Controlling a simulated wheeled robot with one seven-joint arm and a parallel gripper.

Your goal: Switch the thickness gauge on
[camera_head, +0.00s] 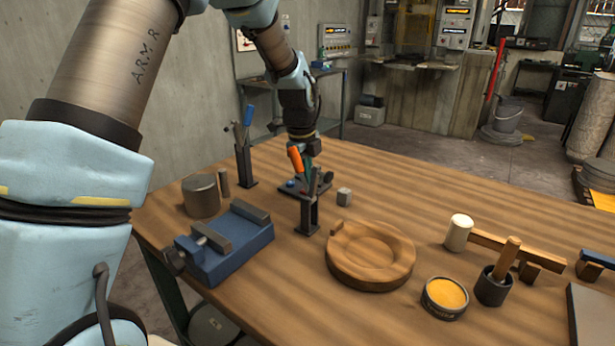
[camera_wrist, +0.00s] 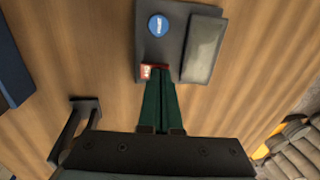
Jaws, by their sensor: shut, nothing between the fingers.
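The thickness gauge is a dark flat block (camera_wrist: 183,15) in the wrist view. It carries a round blue button (camera_wrist: 158,25), a grey screen-like panel (camera_wrist: 203,48) and a small red switch with a white mark (camera_wrist: 147,71) at its near left corner. In the head view the gauge (camera_head: 286,189) is partly hidden behind my gripper and a tool stand. My gripper (camera_wrist: 159,70) has its green fingers together, empty, with the tips at the switch's right side. I cannot tell whether they touch it. It points down over the gauge in the head view (camera_head: 306,180).
A black stand (camera_head: 308,217) with an orange-handled tool (camera_head: 296,158) is close in front of my gripper. Another tool stand (camera_head: 245,165) is at left.

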